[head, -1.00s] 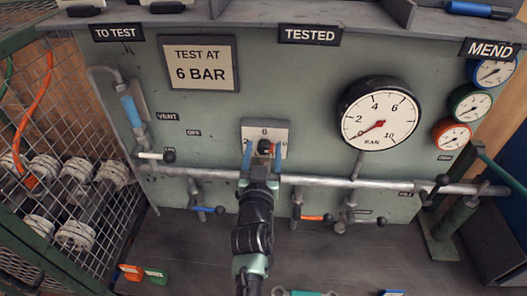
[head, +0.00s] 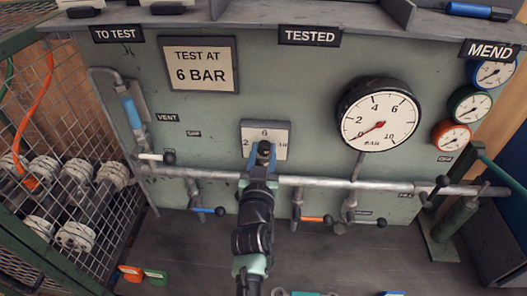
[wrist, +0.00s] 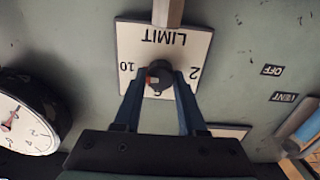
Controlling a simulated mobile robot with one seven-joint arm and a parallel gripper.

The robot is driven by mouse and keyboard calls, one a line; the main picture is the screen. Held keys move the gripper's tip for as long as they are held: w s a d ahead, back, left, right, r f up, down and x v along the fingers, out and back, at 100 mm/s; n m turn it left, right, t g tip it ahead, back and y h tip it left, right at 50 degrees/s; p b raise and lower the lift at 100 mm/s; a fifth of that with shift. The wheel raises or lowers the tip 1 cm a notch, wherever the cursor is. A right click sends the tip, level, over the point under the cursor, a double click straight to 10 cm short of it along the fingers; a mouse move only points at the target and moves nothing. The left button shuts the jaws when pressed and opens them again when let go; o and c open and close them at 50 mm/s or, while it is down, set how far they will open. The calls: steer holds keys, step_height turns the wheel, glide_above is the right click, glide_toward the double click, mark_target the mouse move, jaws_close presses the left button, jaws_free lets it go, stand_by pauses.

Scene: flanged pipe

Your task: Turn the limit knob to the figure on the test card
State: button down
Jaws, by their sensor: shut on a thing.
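The test card (head: 201,65) at upper left of the panel reads "TEST AT 6 BAR". The limit plate (head: 280,130) is below it, mid-panel, with figures 2, 6 and 10. In the wrist view the plate (wrist: 185,55) shows upside down: "LIMIT", 10 at left, 2 at right, 6 at the bottom. The dark limit knob (head: 264,148) has a small red mark; it also shows in the wrist view (wrist: 159,74), partly covering the plate near the 6. My gripper (head: 263,155) is shut on the knob, with a blue finger on each side. Where its mark points is unclear.
A grey pipe (head: 330,182) crosses the panel just below the plate. Valve levers with blue (head: 205,210) and orange (head: 313,219) handles hang under it. A large gauge (head: 380,115) to the right has its red needle at the low end. A mesh cage (head: 70,150) stands at left.

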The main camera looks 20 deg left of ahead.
steer(key=shift+n, duration=0.3)
steer(key=n, duration=0.8)
steer(key=shift+a+n, duration=0.1)
steer(key=shift+n, duration=0.2)
steer(key=n, duration=0.4)
steer(key=shift+f, duration=0.15)
steer(key=shift+n+p, duration=0.3)
steer(key=shift+n, duration=1.8)
steer(key=shift+c, duration=2.4)
jaws_free()
